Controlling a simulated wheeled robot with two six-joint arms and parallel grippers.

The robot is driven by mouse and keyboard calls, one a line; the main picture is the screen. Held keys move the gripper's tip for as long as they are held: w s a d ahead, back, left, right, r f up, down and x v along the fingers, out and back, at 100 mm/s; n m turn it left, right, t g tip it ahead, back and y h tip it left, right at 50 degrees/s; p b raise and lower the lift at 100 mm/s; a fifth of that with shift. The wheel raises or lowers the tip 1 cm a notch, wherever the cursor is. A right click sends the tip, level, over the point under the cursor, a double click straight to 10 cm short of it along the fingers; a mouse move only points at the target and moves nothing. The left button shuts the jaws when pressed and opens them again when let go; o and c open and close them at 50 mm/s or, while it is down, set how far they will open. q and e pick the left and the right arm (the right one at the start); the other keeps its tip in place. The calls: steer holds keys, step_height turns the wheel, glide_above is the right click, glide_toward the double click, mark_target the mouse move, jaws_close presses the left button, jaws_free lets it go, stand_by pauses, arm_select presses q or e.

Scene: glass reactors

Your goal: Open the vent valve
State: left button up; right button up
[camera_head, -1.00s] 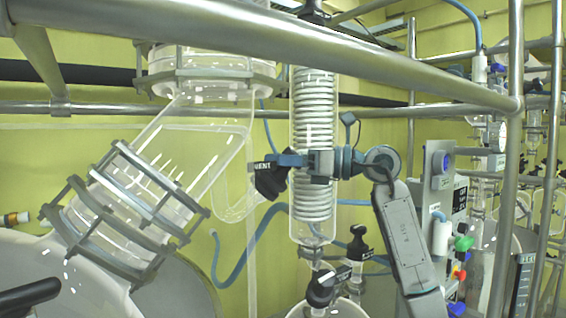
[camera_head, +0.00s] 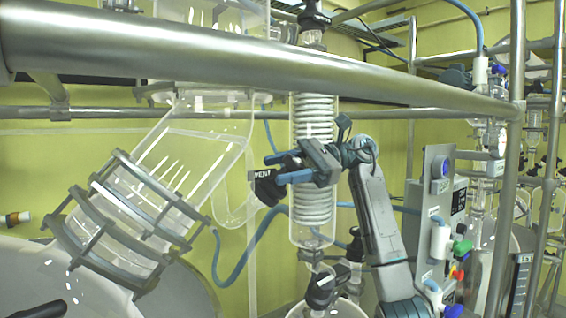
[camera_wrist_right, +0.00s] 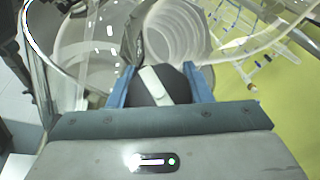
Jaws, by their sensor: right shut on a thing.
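The vent valve's black knob (camera_head: 268,190), with a "VENT" label beside it, sits left of the glass coil condenser (camera_head: 313,120) in the head view. My right gripper (camera_head: 284,170) reaches in from the right, with its blue fingers at the knob, one higher than the other. In the right wrist view the fingers (camera_wrist_right: 158,88) are on both sides of the black knob (camera_wrist_right: 181,88), which has a pale bar across its top. The right gripper is shut on this knob. The valve's body is largely hidden.
A thick steel rail (camera_head: 240,58) crosses in front, above the arm. A clamped glass elbow (camera_head: 130,215) stands at the left. Another black valve (camera_head: 322,287) is below the condenser. A grey control box (camera_head: 438,200) stands right of my arm.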

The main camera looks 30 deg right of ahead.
mark_target(285, 159)
steer(key=shift+s+n+g+h+p, duration=0.1)
steer(key=shift+n+g+h+p, duration=0.25)
steer(key=shift+n+g, duration=0.6)
steer(key=shift+n, duration=0.25)
steer(key=o, duration=1)
steer(key=shift+r+b, duration=0.7)
steer(key=shift+r, duration=0.05)
steer(key=shift+r+b, duration=0.55)
steer(key=shift+r, duration=0.35)
steer(key=s+a+r+b, duration=0.1)
steer(key=s+a+b, duration=0.6)
steer(key=s, duration=0.7)
steer(key=shift+a+r, duration=0.3)
steer(key=shift+a, duration=0.25)
